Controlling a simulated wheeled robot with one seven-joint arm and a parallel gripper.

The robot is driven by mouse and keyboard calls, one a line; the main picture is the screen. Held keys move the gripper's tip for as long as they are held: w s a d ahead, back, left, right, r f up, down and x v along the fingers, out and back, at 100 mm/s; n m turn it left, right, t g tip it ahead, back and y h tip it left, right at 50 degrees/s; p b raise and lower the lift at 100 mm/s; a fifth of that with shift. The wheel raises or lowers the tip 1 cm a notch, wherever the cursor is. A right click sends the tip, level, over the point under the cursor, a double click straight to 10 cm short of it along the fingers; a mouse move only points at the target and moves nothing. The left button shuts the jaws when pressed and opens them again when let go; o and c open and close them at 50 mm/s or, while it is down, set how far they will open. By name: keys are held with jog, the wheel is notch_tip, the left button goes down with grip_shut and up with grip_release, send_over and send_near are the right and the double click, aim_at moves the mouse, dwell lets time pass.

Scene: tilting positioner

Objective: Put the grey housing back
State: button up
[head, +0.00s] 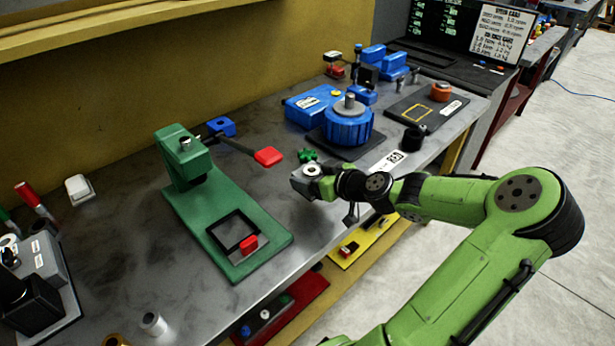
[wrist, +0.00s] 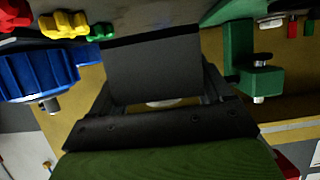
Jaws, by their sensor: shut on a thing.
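My gripper (head: 318,184) is over the bench's front edge, shut on the grey housing (head: 301,184). In the head view the housing is small and partly hidden by my gripper, with a pale round face on top. In the wrist view the grey housing (wrist: 155,75) is a dark block between the two fingers, with a black band along its upper edge. The blue round positioner (head: 347,124) stands behind my gripper and to the right, apart from the housing. A green knob (head: 308,155) shows just behind the housing.
A green press (head: 262,222) with a red-ended lever (head: 268,156) stands to the left. A black mat (head: 402,117) with a yellow square outline and an orange round part (head: 440,91) lies at right. A black cup (head: 413,138) stands near the front edge. Bench between press and positioner is mostly bare.

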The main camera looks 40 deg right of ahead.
jog(key=shift+w+a+f+b, duration=0.1)
jog(key=shift+f+b, duration=0.65)
jog(key=shift+f, duration=1.8)
jog(key=shift+f, duration=0.15)
jog(key=o, duration=1.8)
jog(key=p+v, duration=0.3)
jog(key=v, duration=0.9)
